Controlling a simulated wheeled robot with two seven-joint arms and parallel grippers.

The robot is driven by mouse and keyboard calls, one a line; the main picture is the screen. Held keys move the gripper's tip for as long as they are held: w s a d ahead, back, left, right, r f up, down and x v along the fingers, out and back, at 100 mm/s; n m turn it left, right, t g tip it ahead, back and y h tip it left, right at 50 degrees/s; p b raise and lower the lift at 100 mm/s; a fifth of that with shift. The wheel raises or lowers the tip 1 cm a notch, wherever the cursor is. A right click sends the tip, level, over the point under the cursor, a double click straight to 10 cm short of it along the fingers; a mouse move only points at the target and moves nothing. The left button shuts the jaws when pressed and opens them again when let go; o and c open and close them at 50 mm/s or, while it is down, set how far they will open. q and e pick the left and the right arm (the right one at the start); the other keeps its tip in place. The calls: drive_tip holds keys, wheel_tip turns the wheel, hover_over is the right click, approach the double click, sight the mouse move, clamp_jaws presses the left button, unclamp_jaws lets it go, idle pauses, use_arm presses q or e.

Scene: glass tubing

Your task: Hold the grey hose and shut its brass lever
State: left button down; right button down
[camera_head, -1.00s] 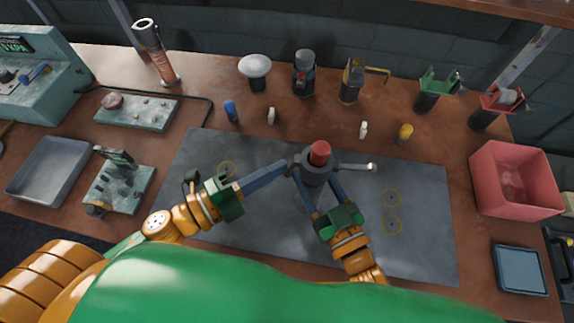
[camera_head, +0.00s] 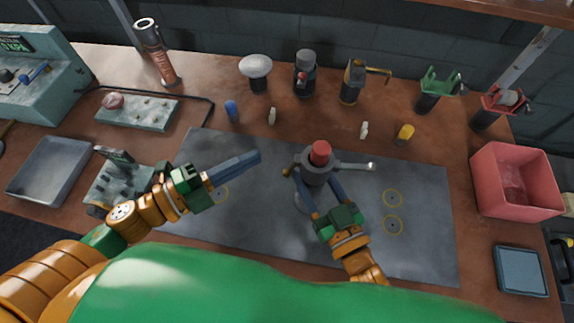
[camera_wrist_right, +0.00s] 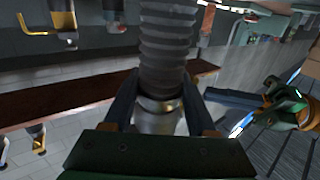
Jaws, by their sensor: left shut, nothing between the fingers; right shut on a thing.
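The grey hose (camera_head: 316,172) stands on the grey mat with a red top (camera_head: 320,150). In the right wrist view the ribbed grey hose (camera_wrist_right: 166,45) rises from a metal collar between the fingers. My right gripper (camera_head: 310,190) is shut on it from the front; it also shows in the right wrist view (camera_wrist_right: 160,105). A grey side arm (camera_head: 352,166) with a pale tip points right, and a small stub shows on the left.
Several fittings stand along the back, including a brass-armed one (camera_head: 352,82) and a white-topped one (camera_head: 256,70). A red bin (camera_head: 513,198) stands right. A grey tray (camera_head: 48,172) and a small machine (camera_head: 118,178) are left. The mat's (camera_head: 250,220) front left is bare.

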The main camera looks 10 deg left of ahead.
idle(0.4)
drive_tip(key=shift+c, duration=0.6)
unclamp_jaws()
